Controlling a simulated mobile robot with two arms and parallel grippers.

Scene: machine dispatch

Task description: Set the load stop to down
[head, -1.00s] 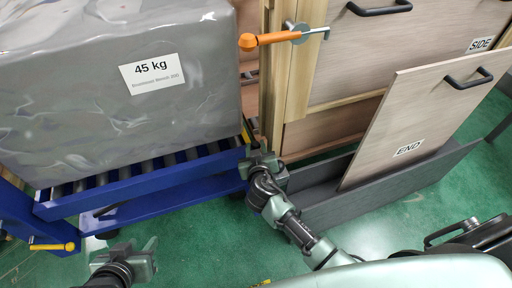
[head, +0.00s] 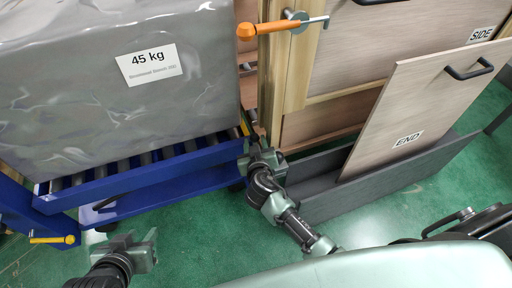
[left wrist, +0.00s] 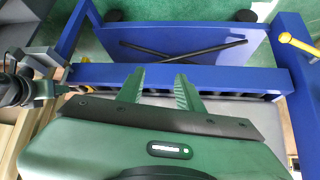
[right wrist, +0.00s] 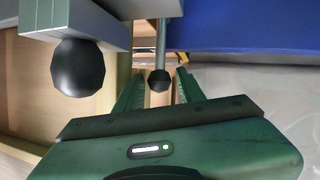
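No part is labelled as the load stop. A blue roller cart (head: 150,185) carries a large grey wrapped load (head: 110,90) marked 45 kg. A yellow handle (head: 52,239) sits at its left end and also shows in the left wrist view (left wrist: 298,43). A yellow-black piece (head: 246,128) is at its right end. My right gripper (head: 262,155) is beside that end. In the right wrist view its fingers (right wrist: 158,90) are open, with a grey rod's black knob (right wrist: 159,82) showing between them; contact is unclear. My left gripper (head: 145,248) is open and empty before the cart.
A wooden crate (head: 345,70) with an orange handle (head: 262,30) stands right of the cart. A panel marked END (head: 420,105) leans in a dark grey trough (head: 400,180). Another black ball (right wrist: 78,67) is close to my right gripper. Green floor (head: 200,235) is open in front.

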